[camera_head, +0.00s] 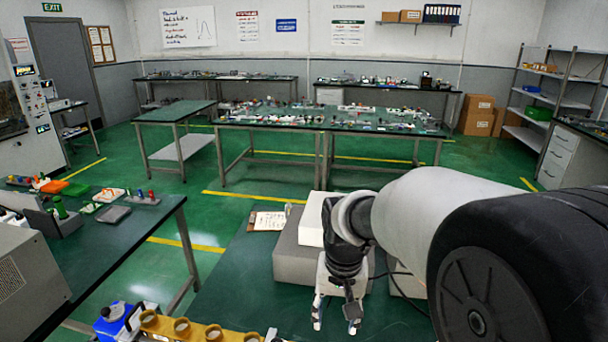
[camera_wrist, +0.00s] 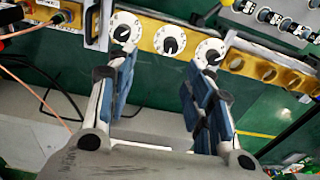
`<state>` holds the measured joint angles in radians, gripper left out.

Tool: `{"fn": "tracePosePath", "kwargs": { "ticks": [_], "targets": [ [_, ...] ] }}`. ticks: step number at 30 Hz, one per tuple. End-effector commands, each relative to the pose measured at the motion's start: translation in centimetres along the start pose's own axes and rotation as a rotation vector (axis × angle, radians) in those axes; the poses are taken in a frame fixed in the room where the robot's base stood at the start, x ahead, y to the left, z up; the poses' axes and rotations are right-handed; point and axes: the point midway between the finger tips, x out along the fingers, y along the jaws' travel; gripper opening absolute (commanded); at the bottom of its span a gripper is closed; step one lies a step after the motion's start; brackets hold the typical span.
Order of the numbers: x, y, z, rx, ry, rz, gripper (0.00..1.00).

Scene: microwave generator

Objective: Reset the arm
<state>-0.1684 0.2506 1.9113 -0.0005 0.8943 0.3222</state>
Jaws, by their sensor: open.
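My gripper (camera_head: 337,318) points down in front of a grey box with a white top (camera_head: 310,218), seen in the head view. Its two fingers are apart with nothing between them. In the wrist view my gripper (camera_wrist: 165,95) shows two blue-padded fingers spread wide. Beyond the fingers is a yellow panel (camera_wrist: 150,38) with white dials (camera_wrist: 170,40) and round brass openings. The fingers look apart from the panel, though the exact gap is hard to tell.
A clipboard (camera_head: 268,221) lies left of the grey box. A yellow panel with brass rings (camera_head: 190,329) is at the front. A left bench (camera_head: 120,230) holds small parts. Long tables (camera_head: 270,125) with scattered parts stand behind. Green floor (camera_head: 240,180) lies open between the benches.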

Motion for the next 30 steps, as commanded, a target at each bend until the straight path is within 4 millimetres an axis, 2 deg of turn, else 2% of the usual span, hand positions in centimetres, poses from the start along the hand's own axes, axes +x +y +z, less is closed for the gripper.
{"fn": "tracePosePath", "kwargs": {
  "ticks": [1, 6, 12, 18, 21, 25, 30],
  "targets": [
    [-2.0, 1.0, 1.1, -0.006, 0.028, -0.008, 0.47],
    [-6.6, 3.9, 5.4, -0.042, 0.102, -0.021, 0.47],
    [-9.9, 7.0, 11.2, -0.086, 0.191, -0.025, 0.47],
    [-10.8, 9.2, 16.6, -0.124, 0.273, -0.019, 0.47],
    [-10.7, 9.9, 18.3, -0.139, 0.301, -0.015, 0.47],
    [-10.4, 10.3, 19.6, -0.149, 0.32, -0.01, 0.47],
    [-10.3, 10.4, 19.9, -0.154, 0.325, -0.009, 0.47]
  ]
}}
